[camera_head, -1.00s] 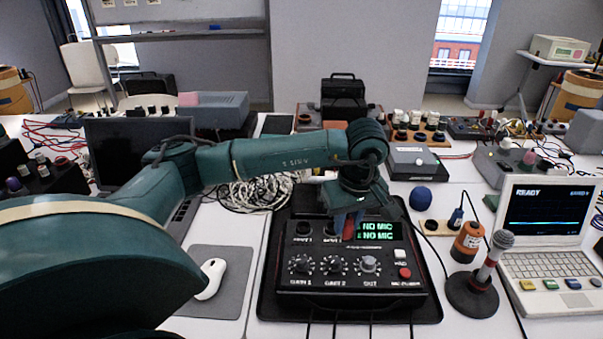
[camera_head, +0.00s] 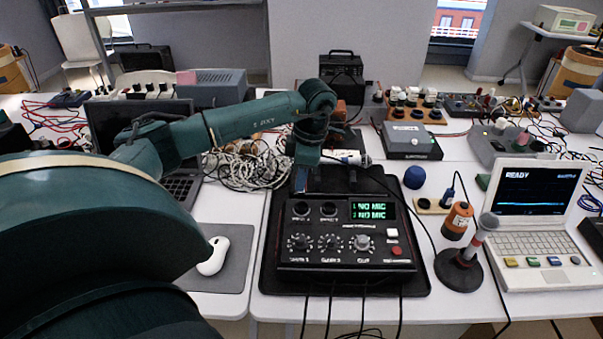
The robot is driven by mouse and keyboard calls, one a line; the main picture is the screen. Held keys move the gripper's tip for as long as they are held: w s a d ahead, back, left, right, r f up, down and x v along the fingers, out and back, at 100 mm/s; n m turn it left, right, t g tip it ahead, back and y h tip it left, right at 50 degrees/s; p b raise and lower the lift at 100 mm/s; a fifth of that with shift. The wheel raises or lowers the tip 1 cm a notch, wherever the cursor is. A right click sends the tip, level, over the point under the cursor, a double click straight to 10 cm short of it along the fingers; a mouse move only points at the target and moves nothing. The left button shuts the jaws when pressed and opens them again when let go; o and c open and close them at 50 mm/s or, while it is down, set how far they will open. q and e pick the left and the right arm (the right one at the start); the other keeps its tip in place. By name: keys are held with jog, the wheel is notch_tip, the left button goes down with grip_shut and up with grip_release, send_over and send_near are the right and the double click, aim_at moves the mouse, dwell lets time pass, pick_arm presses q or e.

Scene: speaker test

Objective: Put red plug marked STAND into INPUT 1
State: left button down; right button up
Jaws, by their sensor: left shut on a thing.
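A black audio box (camera_head: 345,262) stands on a dark mat, with two round sockets on its top left: a left socket (camera_head: 301,208) and a right socket (camera_head: 328,208). Their labels are too small to read. Its green display (camera_head: 374,211) reads NO MIC on both lines. My left gripper (camera_head: 301,187) points down just behind the left socket, its blue fingers shut. The red plug in it is hidden in this view, and I cannot tell its gap to the socket. My right gripper is not in view.
A microphone (camera_head: 350,159) lies behind the box. To the right are a microphone on a round stand (camera_head: 462,268), an orange cylinder (camera_head: 457,222), a blue plug in a wooden block (camera_head: 432,207) and a white laptop (camera_head: 535,225). Tangled cables (camera_head: 243,168) lie left of my gripper.

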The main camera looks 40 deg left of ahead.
pick_arm(q)
jog(key=shift+f, duration=0.5)
jog(key=shift+f+b, duration=1.55)
jog(key=shift+f, duration=0.45)
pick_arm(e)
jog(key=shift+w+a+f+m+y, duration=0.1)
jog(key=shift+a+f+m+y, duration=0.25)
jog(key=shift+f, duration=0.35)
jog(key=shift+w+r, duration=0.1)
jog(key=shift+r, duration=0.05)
pick_arm(q)
jog(key=shift+f, duration=0.25)
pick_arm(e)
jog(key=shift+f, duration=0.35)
pick_arm(q)
jog(key=c, duration=1.2)
grip_release()
